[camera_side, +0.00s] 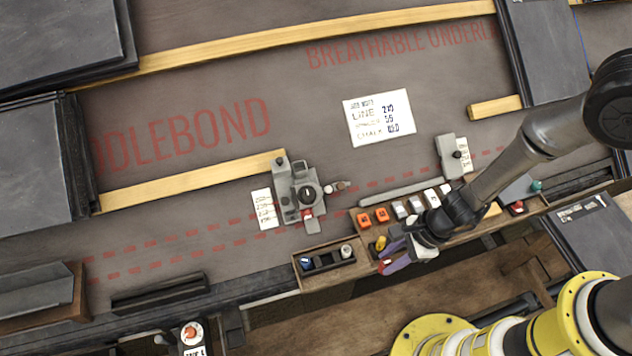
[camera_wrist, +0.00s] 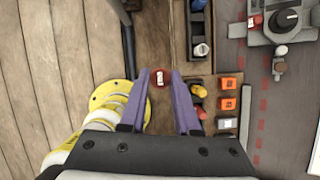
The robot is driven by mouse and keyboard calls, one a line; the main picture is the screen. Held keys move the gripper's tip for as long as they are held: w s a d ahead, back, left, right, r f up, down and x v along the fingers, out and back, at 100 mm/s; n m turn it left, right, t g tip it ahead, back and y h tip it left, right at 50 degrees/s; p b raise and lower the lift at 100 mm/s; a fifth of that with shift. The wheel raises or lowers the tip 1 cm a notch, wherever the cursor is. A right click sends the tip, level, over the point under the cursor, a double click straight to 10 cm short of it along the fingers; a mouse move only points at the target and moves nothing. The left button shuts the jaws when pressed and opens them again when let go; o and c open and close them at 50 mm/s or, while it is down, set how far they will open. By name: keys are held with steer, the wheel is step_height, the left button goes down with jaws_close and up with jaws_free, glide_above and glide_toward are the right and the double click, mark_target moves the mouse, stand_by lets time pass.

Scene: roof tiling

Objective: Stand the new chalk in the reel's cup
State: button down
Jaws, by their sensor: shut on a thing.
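My gripper (camera_side: 388,260) has purple fingers and hangs over the front edge of the wooden ledge. In the wrist view its fingertips (camera_wrist: 160,77) are shut on a red round piece (camera_wrist: 160,79) with a white mark on its end, seen end-on; I take it for the chalk. In the side view the held piece is mostly hidden. The grey reel (camera_side: 298,193) with a dark dial sits on the underlay, left of and beyond my gripper. It also shows in the wrist view (camera_wrist: 285,38), at top right. I cannot tell which part of it is the cup.
A small wooden box (camera_side: 328,278) with blue and pale items stands left of my gripper. The ledge (camera_side: 455,233) carries orange and white blocks (camera_side: 373,217) and a yellow piece (camera_side: 380,243). A written card (camera_side: 380,118) lies on the underlay, with clear space around it.

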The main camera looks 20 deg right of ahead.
stand_by(0.6)
steer(key=shift+s+d+m, duration=0.1)
steer(key=shift+s+m, duration=0.1)
steer(key=shift+m, duration=0.1)
step_height(320, 180, up, 7)
steer(key=shift+d+r, duration=0.1)
steer(key=shift+w+a+r, duration=0.2)
steer(key=shift+r, duration=0.35)
steer(key=w+a+f+m+t, duration=0.1)
steer(key=w+a+m, duration=0.3)
steer(key=w, duration=1.3)
steer(key=w+a+m+t, duration=0.1)
steer(key=w+a, duration=0.5)
steer(key=w, duration=1.1)
steer(key=shift+h, duration=0.4)
steer(key=shift+f, duration=5.3)
